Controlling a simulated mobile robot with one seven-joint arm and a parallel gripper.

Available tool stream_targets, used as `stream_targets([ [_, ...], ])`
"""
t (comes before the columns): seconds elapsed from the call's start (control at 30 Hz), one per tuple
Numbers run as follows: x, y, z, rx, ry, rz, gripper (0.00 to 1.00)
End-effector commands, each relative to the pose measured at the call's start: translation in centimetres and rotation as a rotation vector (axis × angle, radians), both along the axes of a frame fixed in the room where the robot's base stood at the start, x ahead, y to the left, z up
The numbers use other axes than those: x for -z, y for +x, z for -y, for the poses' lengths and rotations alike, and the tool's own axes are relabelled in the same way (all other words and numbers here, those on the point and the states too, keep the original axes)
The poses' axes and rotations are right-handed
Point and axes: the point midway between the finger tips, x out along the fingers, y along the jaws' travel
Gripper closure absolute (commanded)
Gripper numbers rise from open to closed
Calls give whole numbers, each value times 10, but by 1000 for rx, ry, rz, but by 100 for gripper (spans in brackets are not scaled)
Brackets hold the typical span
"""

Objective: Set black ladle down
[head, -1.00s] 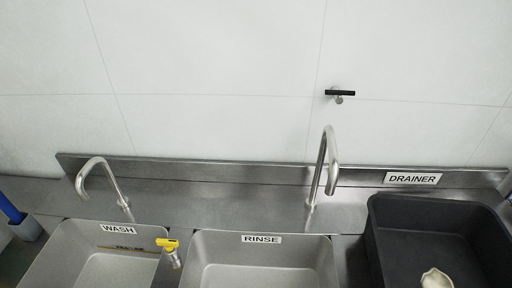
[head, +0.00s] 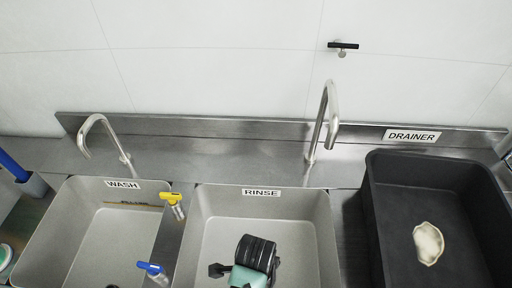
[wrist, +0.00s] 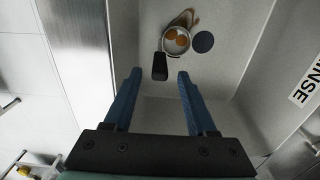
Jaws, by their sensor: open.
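My gripper (wrist: 160,73) is open in the wrist view, its two blue fingers spread apart. Just beyond the fingertips, on the basin floor, lies a round-bowled item with a black handle (wrist: 160,66), which looks like the black ladle. Its bowl (wrist: 176,41) has a pale rim and orange-brown contents or marks. The handle end lies between the fingertips in the picture; the fingers do not touch it visibly. In the head view my black and green wrist is over the RINSE basin (head: 208,225), and the ladle is hidden there.
A dark blue disc (wrist: 203,42) and a brown patch lie beside the bowl. The black drainer tub (head: 376,215) holds a pale oval item (head: 428,243). Two taps stand behind.

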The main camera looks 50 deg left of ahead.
Motion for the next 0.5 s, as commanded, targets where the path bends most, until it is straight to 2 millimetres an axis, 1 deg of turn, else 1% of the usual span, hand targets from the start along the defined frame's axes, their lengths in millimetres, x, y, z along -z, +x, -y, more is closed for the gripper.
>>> stream_targets([
  [0.03,-11,1,-1,0,2,3,43],
  [0.1,-24,1,0,0,3,4,43],
  [0.2,-37,1,-1,0,1,2,43],
  [0.33,-46,0,0,0,1,1,43],
  [0.5,-49,0,0,0,0,0,43],
])
